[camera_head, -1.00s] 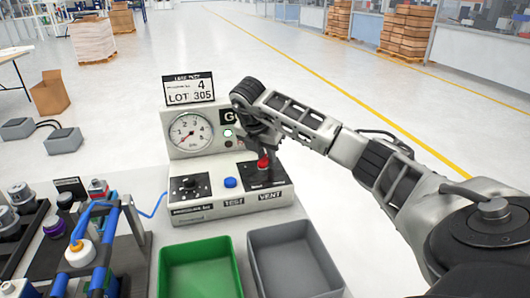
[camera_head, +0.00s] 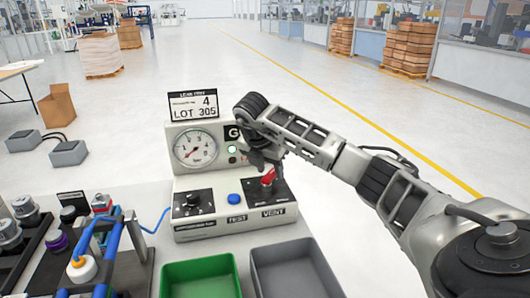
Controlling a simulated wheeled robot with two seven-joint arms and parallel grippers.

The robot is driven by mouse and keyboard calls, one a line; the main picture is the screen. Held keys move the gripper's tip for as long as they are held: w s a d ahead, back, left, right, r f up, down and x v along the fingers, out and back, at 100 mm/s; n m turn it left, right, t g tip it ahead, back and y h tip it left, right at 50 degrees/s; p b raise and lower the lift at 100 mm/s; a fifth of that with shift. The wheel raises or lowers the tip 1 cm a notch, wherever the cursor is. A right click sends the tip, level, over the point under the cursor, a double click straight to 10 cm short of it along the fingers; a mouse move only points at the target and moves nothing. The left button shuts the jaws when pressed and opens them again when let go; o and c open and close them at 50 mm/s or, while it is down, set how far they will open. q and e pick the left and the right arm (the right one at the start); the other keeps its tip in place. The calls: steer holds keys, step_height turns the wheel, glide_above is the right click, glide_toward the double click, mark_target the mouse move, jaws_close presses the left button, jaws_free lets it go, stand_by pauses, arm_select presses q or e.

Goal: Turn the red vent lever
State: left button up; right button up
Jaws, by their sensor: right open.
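The red vent lever (camera_head: 268,177) sits on the black plate above the VENT label (camera_head: 273,212), at the right of the pale test box (camera_head: 222,222). It shows as a short red bar slanting up to the right. My right gripper (camera_head: 265,164) is open and points down at the lever from above. Its fingers hide the lever's upper end, and I cannot tell whether they touch it. The box's round gauge (camera_head: 195,146) has its needle toward the lower left. My left gripper is not in view.
A blue button (camera_head: 234,199) and a black knob (camera_head: 193,199) sit left of the lever. A green bin (camera_head: 200,278) and a grey bin (camera_head: 293,268) stand in front. A fixture with blue tubes (camera_head: 110,240) is at the left.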

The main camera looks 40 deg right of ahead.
mark_target(265, 178)
steer(key=v, duration=0.5)
steer(key=shift+r+b, duration=0.15)
steer(key=shift+b, duration=0.15)
arm_select(q)
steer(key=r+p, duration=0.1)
steer(key=p, duration=0.1)
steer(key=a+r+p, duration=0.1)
steer(key=p, duration=0.1)
arm_select(e)
steer(key=v, duration=1)
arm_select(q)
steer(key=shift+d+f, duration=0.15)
